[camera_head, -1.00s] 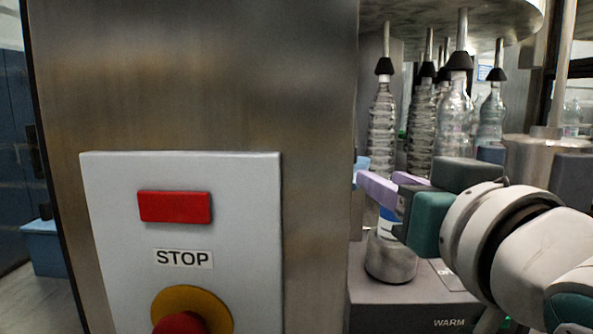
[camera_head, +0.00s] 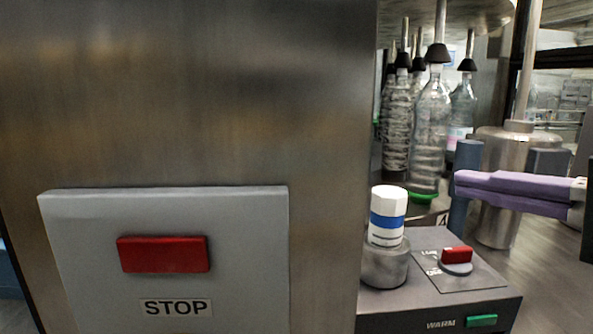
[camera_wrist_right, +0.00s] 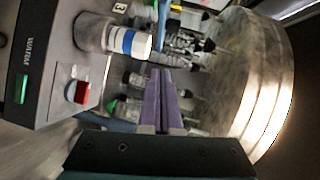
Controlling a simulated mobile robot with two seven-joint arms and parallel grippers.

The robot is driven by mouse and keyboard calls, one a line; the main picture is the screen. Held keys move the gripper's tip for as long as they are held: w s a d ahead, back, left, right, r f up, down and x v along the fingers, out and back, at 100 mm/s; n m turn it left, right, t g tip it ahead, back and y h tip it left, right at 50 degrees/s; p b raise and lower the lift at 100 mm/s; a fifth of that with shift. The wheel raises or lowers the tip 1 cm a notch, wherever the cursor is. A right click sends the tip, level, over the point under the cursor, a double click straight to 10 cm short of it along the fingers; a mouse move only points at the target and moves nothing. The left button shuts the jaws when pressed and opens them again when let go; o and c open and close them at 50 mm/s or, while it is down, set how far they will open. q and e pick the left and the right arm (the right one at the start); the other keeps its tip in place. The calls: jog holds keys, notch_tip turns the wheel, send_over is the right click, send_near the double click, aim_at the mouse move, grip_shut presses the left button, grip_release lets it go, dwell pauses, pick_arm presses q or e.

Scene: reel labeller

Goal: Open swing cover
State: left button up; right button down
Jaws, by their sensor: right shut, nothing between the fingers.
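No part is clearly recognisable as the swing cover; I cannot tell which surface it is. A large brushed steel panel (camera_head: 200,110) fills the left of the head view. My right gripper (camera_head: 458,186), with purple fingers, is at the right of the head view, shut and empty. Its fingers point left, to the right of the clear bottles and apart from the steel panel. In the right wrist view the two fingers (camera_wrist_right: 158,76) lie together and point toward the bottles. My left gripper is not in view.
A grey box (camera_head: 65,265) with a red block (camera_head: 163,254) and STOP label is on the panel. Right of it, a grey unit (camera_head: 390,318) carries a white bottle with a blue band (camera_head: 388,217) and a red knob (camera_head: 457,255). Clear bottles (camera_head: 430,140) stand behind.

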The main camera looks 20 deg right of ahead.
aim_at(377, 194)
jog(key=x, duration=0.3)
jog(key=a+p+x, duration=0.1)
jog(key=x, duration=0.3)
jog(key=a+p+x, duration=0.1)
jog(key=x, duration=0.2)
jog(key=shift+w+a+f+p, duration=0.3)
jog(key=shift+a, duration=0.25)
jog(key=a, duration=0.1)
jog(key=a+p, duration=0.1)
jog(key=p, duration=0.1)
jog(key=shift+w+a, duration=0.25)
jog(key=shift+a, duration=0.15)
